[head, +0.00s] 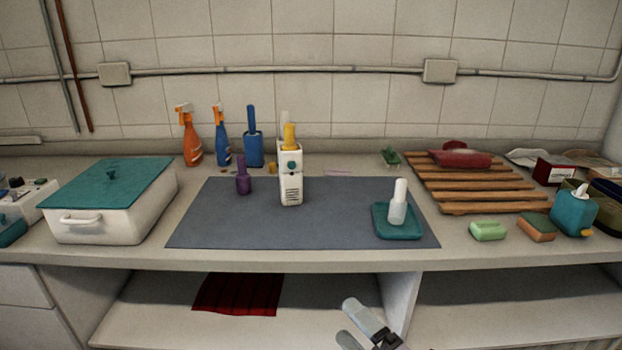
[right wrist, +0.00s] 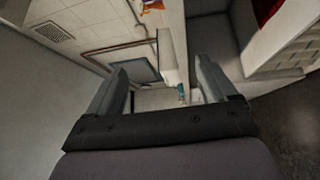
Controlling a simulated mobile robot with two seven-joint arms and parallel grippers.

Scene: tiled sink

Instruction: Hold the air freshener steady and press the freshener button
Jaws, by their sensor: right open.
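A white upright device with a round teal button and dark vent slots, which looks like the air freshener (head: 291,185), stands on the grey mat (head: 225,222) near its middle. A yellow nozzle-like piece (head: 290,135) shows at its top. My right gripper (head: 346,320) is low at the bottom of the head view, in front of the counter and well below and nearer than the device. It is open with nothing between its fingers, as the right wrist view also shows (right wrist: 162,68). My left gripper is in neither view.
A small purple bottle (head: 243,179) stands left of the device. A white bottle (head: 397,205) stands in a teal tray (head: 382,226) at the mat's right. Orange (head: 191,140) and blue (head: 222,142) spray bottles stand behind. The mat's front is clear; the counter edge lies above my right gripper.

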